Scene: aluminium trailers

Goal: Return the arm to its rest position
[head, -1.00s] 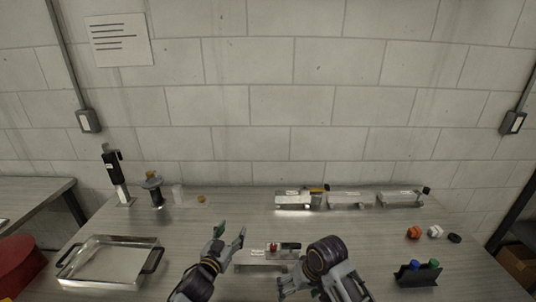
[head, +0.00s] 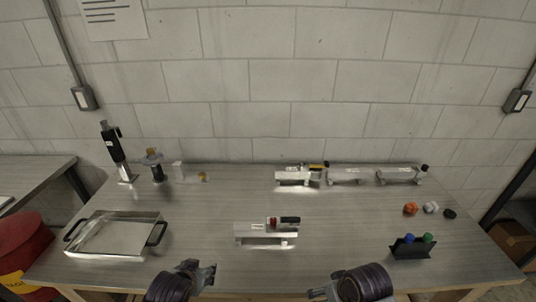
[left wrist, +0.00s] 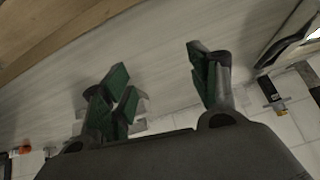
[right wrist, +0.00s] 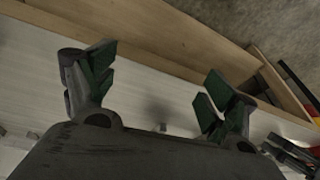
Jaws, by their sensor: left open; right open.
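My left gripper (head: 203,270) is at the front edge of the table, left of centre, open and empty. In the left wrist view its green-padded fingers (left wrist: 165,85) are spread apart with nothing between them. My right gripper (head: 315,294) is at the front edge right of centre. In the right wrist view its fingers (right wrist: 155,85) are also apart and empty. Both grippers are clear of the aluminium trailer (head: 262,238), which sits mid-table with a red piece and a black piece on its right part.
A metal tray (head: 79,250) with black handles lies at left. Several trailers (head: 345,175) line the back. A black holder (head: 408,252) with blue and green pieces and an orange piece (head: 410,208) are at right. The table's middle right is clear.

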